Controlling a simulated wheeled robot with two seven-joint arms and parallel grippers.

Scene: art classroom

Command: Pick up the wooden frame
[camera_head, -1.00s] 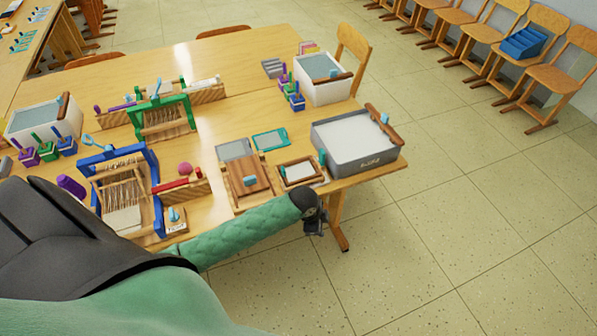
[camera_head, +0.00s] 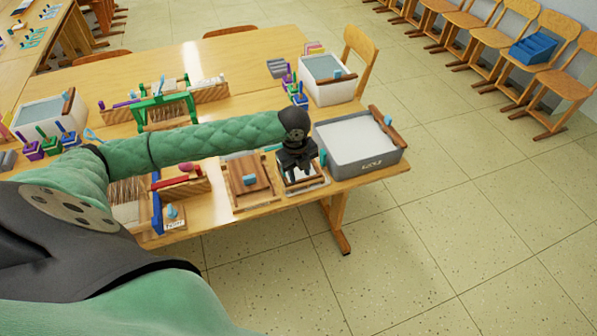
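A small wooden frame (camera_head: 308,188) with a pale inside lies flat near the table's front edge, just left of the grey tub. My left gripper (camera_head: 303,178) points down over it, and its dark fingers look spread apart with nothing seen between them. The gripper hides the frame's middle and back part. I cannot tell whether the fingers touch it. A larger wooden frame with a brown board (camera_head: 248,181) and a light-blue piece lies just to the left. My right gripper is not in view.
The grey tub (camera_head: 362,163) stands close to the right of my gripper, at the table corner. Wooden looms, including a green one (camera_head: 160,103), and a white tub (camera_head: 329,88) stand on the table (camera_head: 240,57). Open floor lies to the right.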

